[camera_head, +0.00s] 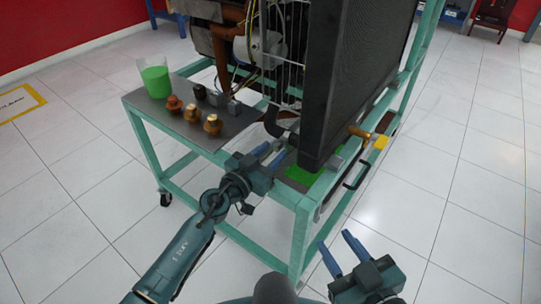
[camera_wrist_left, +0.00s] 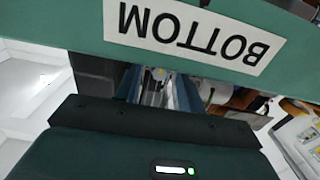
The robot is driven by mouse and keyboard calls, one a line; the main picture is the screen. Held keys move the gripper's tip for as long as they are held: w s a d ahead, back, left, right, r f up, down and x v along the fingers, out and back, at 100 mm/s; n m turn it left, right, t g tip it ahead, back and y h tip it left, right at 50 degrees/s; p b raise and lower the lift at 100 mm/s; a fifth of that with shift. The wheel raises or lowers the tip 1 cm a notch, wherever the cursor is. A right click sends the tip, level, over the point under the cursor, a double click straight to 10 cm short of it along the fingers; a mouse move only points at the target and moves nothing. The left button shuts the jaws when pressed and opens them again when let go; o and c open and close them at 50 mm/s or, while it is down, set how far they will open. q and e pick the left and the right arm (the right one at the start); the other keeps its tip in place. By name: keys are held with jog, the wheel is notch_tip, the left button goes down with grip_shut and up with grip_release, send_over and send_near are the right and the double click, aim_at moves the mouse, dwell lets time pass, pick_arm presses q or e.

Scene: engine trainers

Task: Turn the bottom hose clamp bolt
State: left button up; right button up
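The bottom hose (camera_head: 280,130) is a dark bent pipe low at the left side of the black radiator (camera_head: 340,80). Its clamp bolt is too small to make out in the head view. My left gripper (camera_head: 270,152) is at the stand's edge just in front of the hose, its blue fingers apart. In the left wrist view, a shiny metal part (camera_wrist_left: 154,92) shows between the fingers; I cannot tell whether they touch it. An upside-down white label reading BOTTOM (camera_wrist_left: 195,35) sits on a teal bar there. My right gripper (camera_head: 342,257) is open and empty, low at the right.
The teal stand (camera_head: 300,235) carries a grey plate with a green-filled beaker (camera_head: 156,78) and several brass caps (camera_head: 192,113) at the left. A yellow-handled valve (camera_head: 380,141) and a black handle (camera_head: 357,176) stick out at the right. The tiled floor is clear around the stand.

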pick_arm(q)
jog(key=shift+c, duration=0.6)
grip_shut()
jog(key=shift+r+m+p, duration=0.1)
jog(key=shift+m+p, duration=0.2)
jog(key=shift+m, duration=0.1)
jog(key=m+p, duration=0.1)
jog(key=m, duration=0.1)
jog(key=shift+m, duration=0.7)
pick_arm(e)
jog(key=shift+s+d+r+g, duration=0.1)
jog(key=shift+s+d+g, duration=0.1)
jog(key=shift+g, duration=0.4)
